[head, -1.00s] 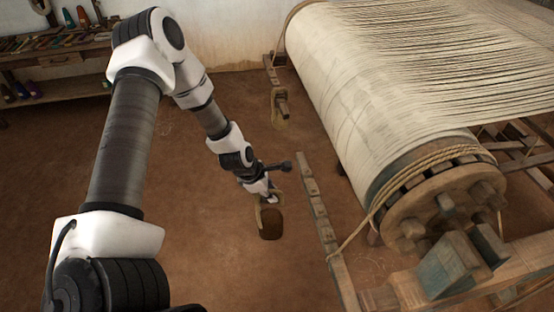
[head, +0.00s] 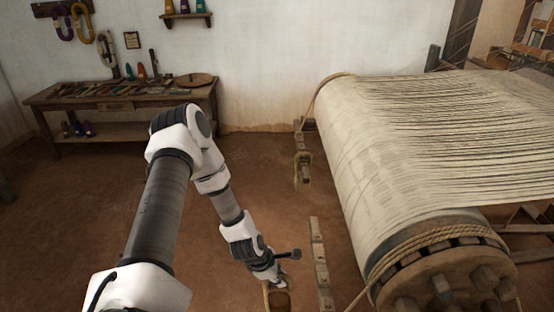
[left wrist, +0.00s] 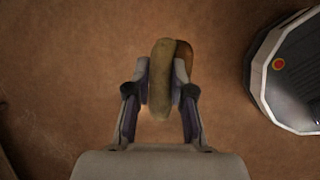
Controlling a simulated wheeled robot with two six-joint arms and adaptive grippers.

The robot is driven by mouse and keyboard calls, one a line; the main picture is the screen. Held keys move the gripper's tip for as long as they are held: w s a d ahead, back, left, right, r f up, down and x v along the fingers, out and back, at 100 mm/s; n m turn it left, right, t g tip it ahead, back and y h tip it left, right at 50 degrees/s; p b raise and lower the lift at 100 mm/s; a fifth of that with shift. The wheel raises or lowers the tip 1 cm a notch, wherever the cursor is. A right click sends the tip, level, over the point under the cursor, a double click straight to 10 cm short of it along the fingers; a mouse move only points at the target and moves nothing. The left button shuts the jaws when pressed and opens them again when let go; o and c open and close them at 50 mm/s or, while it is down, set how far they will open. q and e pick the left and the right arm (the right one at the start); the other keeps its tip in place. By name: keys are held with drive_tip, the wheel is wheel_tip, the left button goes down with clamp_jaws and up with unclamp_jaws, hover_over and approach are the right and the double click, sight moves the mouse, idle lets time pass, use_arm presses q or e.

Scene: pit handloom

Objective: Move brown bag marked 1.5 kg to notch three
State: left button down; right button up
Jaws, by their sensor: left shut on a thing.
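My left gripper (head: 274,282) is shut on the tan loop of a brown bag (head: 278,302), low in the head view. The bag's lower part is cut off by the frame edge. In the left wrist view the loop (left wrist: 162,80) stands between the two fingers of my left gripper (left wrist: 163,85), with a bit of brown bag (left wrist: 184,58) behind it. No weight mark can be read. A notched wooden bar (head: 321,262) lies just right of the bag, apart from it. My right gripper is not in view.
The loom's warp beam (head: 385,180), wound with pale threads and rope, fills the right side. A looped weight (head: 303,178) hangs by a farther wooden piece. A workbench (head: 120,97) with tools stands at the back left wall. The earth floor left of my arm is clear.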

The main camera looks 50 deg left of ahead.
use_arm(q)
drive_tip(key=w+d+b, duration=0.6)
drive_tip(key=w+b, duration=0.1)
drive_tip(key=w+d+f+b, duration=0.1)
drive_tip(key=w+d+b, duration=0.2)
drive_tip(key=w+b, duration=0.1)
drive_tip(key=shift+w+d, duration=0.2)
drive_tip(key=shift+d, duration=0.1)
wheel_tip(320, 180, down, 2)
drive_tip(key=b, duration=0.2)
drive_tip(key=shift+b, duration=0.3)
drive_tip(key=shift+f, duration=0.1)
drive_tip(key=shift+s+f+b, duration=0.15)
drive_tip(key=shift+f+b, duration=0.05)
drive_tip(key=shift+b, duration=0.4)
idle(0.6)
drive_tip(key=c, duration=0.9)
unclamp_jaws()
drive_tip(key=shift+c, duration=0.2)
drive_tip(key=shift+s+f, duration=0.1)
drive_tip(key=shift+f, duration=0.05)
